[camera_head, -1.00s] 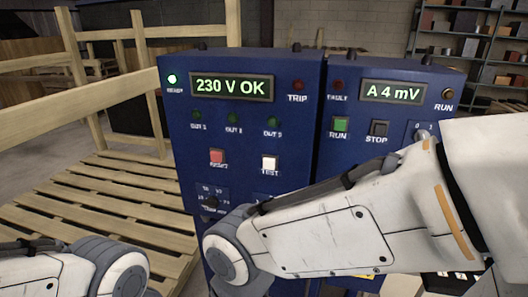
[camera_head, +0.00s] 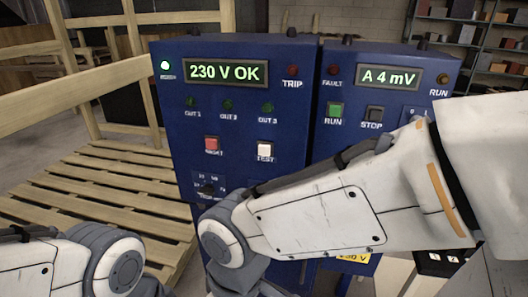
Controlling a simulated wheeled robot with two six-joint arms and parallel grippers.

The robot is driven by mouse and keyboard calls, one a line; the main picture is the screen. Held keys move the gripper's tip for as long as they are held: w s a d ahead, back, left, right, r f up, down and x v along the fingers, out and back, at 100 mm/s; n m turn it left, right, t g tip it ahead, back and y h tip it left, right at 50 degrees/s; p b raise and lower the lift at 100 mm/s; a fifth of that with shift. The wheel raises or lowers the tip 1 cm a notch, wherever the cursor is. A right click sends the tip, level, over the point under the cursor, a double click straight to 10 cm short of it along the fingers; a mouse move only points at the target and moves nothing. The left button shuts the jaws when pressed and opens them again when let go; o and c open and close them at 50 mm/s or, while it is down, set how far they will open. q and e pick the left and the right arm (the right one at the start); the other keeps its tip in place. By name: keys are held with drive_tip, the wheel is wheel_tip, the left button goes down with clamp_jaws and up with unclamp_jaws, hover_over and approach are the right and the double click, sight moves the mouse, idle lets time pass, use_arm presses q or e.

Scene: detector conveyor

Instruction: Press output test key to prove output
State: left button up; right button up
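The white TEST key (camera_head: 264,149) is on the left blue control panel (camera_head: 230,130), with the red RESET key (camera_head: 212,145) to its left. The panel's display (camera_head: 226,72) reads "230 V OK". The green lamp at its upper left is lit; the OUT 1, OUT 2 and OUT 3 lamps (camera_head: 228,105) look dark, and so does the TRIP lamp (camera_head: 293,71). My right arm crosses in front of the lower part of the panels, its wrist below the TEST key and apart from it. My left arm is at the lower left. Neither gripper's fingers are in view.
A second blue panel (camera_head: 400,88) stands to the right, reading "A 4 mV", with a green RUN key (camera_head: 335,109) and a dark STOP key (camera_head: 374,113). A wooden pallet (camera_head: 95,195) and wooden rails are at the left. Shelves stand at the back right.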

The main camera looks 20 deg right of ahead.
clamp_jaws()
idle(1.7)
